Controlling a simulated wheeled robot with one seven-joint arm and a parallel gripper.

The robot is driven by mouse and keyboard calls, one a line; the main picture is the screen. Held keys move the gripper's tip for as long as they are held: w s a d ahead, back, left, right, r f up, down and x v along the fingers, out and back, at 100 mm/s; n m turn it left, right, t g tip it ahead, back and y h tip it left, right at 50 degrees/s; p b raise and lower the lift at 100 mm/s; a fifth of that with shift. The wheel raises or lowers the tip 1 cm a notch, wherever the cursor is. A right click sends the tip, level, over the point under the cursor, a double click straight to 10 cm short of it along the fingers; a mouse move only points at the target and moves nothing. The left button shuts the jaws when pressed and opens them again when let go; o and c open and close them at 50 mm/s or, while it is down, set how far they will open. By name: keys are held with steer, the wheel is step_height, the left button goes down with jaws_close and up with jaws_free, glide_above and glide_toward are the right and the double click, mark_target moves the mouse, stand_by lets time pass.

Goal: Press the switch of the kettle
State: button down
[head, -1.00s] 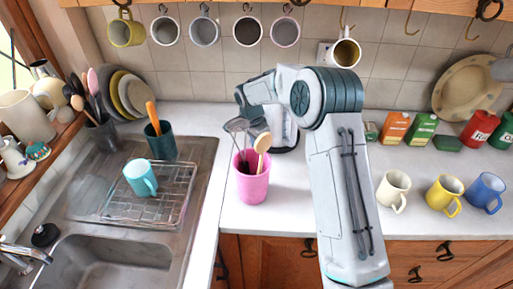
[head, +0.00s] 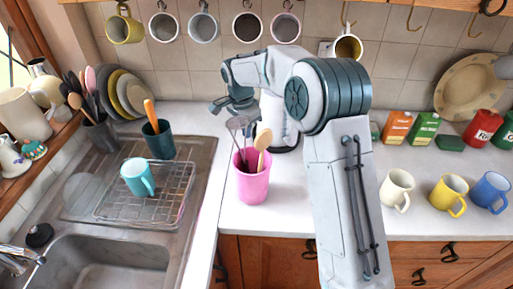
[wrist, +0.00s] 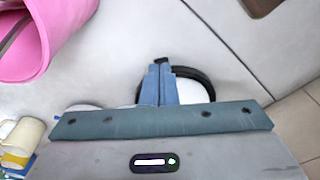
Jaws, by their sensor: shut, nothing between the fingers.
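The kettle (head: 287,136) stands on the counter behind my arm, white with a dark base; much of it is hidden. In the wrist view, a white surface with a black rim (wrist: 203,88), apparently the kettle, shows behind and beside my fingers. My gripper (head: 238,112) is above the counter, to the left of the kettle in the head view. In the wrist view my gripper (wrist: 161,66) has its two blue fingers together, with nothing between them. A small black piece shows at the fingertips; I cannot tell whether it is the switch or whether they touch.
A pink utensil pot (head: 253,183) stands in front of the kettle, its utensils close under my gripper. Mugs (head: 396,188) and tins (head: 424,128) stand to the right. The sink (head: 105,262) and dish rack (head: 150,205) are at the left. Mugs hang above.

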step_height(320, 180, up, 7)
steer(key=shift+s+a+b, duration=0.2)
steer(key=shift+b, duration=0.15)
steer(key=shift+r, duration=0.1)
steer(key=s+d+r+n+t, duration=0.1)
steer(key=s+d+r+n, duration=0.2)
steer(key=s+d, duration=0.4)
steer(key=s+d+r+n, duration=0.2)
steer(key=s+d+r, duration=0.1)
steer(key=s+d, duration=0.4)
steer(key=s+d+f+n, duration=0.2)
steer(key=s+d, duration=0.1)
steer(key=s, duration=0.6)
steer(key=s+d+f+n+t, duration=0.1)
steer(key=s+d+f+n, duration=0.1)
steer(key=s, duration=0.7)
steer(key=shift+s+d+f+n+t+y, duration=0.15)
steer(key=shift+d+f+n+t+y, duration=0.2)
steer(key=shift+d+f, duration=0.5)
